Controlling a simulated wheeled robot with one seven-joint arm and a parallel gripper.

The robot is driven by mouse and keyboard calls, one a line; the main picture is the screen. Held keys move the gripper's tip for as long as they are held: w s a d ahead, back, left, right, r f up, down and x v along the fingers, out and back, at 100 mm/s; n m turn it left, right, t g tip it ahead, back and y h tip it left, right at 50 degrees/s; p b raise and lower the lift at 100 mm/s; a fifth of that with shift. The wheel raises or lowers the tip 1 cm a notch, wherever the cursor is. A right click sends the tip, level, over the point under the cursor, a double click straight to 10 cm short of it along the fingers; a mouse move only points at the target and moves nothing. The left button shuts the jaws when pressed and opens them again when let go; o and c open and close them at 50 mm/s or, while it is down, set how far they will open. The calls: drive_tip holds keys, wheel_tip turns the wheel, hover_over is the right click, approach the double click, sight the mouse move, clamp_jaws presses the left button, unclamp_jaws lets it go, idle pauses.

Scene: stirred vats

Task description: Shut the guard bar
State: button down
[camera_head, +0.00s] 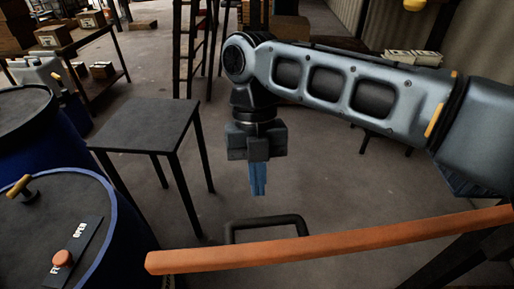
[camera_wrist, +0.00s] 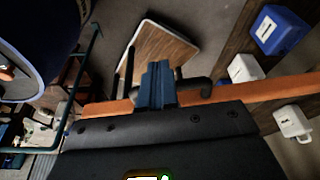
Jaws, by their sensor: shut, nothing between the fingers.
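The guard bar (camera_head: 330,247) is a long orange beam across the lower head view, its left end free beside a blue vat. A black U-shaped handle (camera_head: 268,220) stands out from its far side. My gripper (camera_head: 258,192) points down with its blue fingers together and empty, just above the handle in the picture. In the wrist view the fingers (camera_wrist: 157,82) overlap the orange bar (camera_wrist: 98,109), with part of the handle (camera_wrist: 195,84) to their right. Whether they touch the handle cannot be told.
The vat (camera_head: 100,225) has a grey lid with a red knob and a plate partly reading OPEN. A dark small table (camera_head: 150,125) stands beyond it. A second blue drum (camera_head: 25,125) is at far left.

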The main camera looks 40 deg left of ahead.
drive_tip(key=shift+s+d+f+p, duration=0.2)
drive_tip(key=shift+s+d+p, duration=0.15)
drive_tip(key=shift+s+d, duration=0.8)
